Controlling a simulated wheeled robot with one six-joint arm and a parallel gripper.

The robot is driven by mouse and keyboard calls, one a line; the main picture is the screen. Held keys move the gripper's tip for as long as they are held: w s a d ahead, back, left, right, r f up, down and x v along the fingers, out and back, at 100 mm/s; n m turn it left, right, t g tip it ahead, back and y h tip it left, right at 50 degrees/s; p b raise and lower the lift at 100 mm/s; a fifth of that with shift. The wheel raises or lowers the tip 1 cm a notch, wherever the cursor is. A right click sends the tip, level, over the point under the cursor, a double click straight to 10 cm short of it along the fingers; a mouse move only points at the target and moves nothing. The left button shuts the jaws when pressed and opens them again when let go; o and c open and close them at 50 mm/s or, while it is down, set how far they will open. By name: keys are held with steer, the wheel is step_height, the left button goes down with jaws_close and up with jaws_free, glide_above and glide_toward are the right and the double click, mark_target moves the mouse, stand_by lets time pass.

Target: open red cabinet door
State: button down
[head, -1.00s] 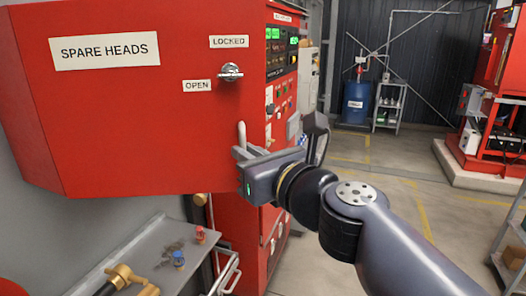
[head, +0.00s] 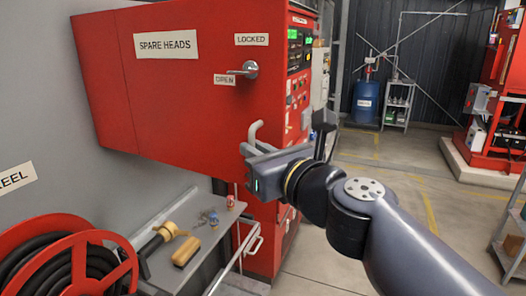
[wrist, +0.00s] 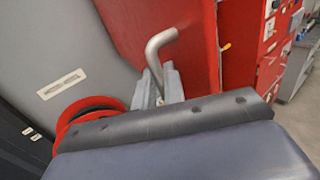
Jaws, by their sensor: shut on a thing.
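The red cabinet (head: 190,110) labelled SPARE HEADS hangs on the grey wall in the head view. Its door carries a metal latch lever (head: 243,70) that points left, by the OPEN label (head: 225,80). A bent grey pull handle (head: 255,130) is at the door's lower right; it also shows in the wrist view (wrist: 160,42). My gripper (head: 248,152) is shut on the lower part of this handle. In the wrist view its two fingers (wrist: 158,82) close around the handle's lower end. I cannot see a clear gap at the door's edge.
A grey bench (head: 205,235) with a brush and small fittings stands below the cabinet. A red hose reel (head: 75,245) is at the lower left. A red control panel (head: 297,80) stands close behind the cabinet's right side. Open floor (head: 390,185) lies to the right.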

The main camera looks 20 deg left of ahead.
steer(key=shift+s+a+r, duration=0.15)
steer(key=shift+a+r, duration=0.05)
steer(key=shift+r, duration=0.05)
steer(key=c, duration=1.9)
jaws_free()
steer(key=o, duration=0.3)
steer(key=shift+a+f, duration=0.2)
steer(key=shift+a, duration=0.35)
steer(key=shift+o, duration=0.5)
steer(key=shift+d, duration=0.2)
steer(key=v, duration=1)
steer(key=shift+d+p, duration=0.3)
steer(key=shift+d, duration=0.1)
steer(key=shift+a, duration=0.1)
